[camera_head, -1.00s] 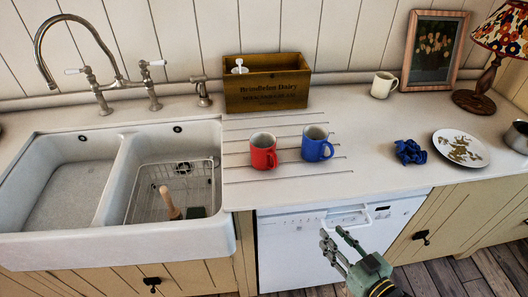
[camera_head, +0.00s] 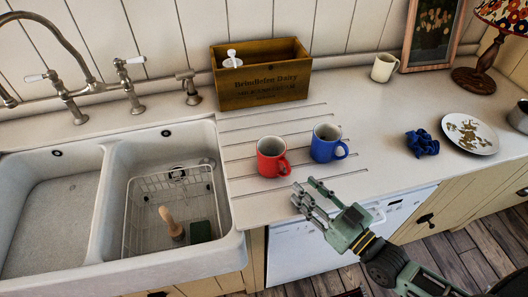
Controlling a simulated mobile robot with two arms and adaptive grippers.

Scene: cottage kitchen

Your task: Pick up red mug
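The red mug (camera_head: 270,158) stands upright on the grooved white worktop, just right of the sink, with its handle to the right. The blue mug (camera_head: 326,143) stands close beside it on the right, its handle also to the right. My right gripper (camera_head: 306,192) is in front of and a little right of the red mug, near the worktop's front edge. Its fingers are spread apart and empty, pointing up and left toward the mugs. It is not touching either mug. My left gripper is not in view.
A wooden box (camera_head: 262,88) stands behind the mugs. A blue cloth (camera_head: 422,144), a patterned plate (camera_head: 488,143) and a cream mug (camera_head: 384,67) are to the right. The worktop between the blue mug and cloth is clear.

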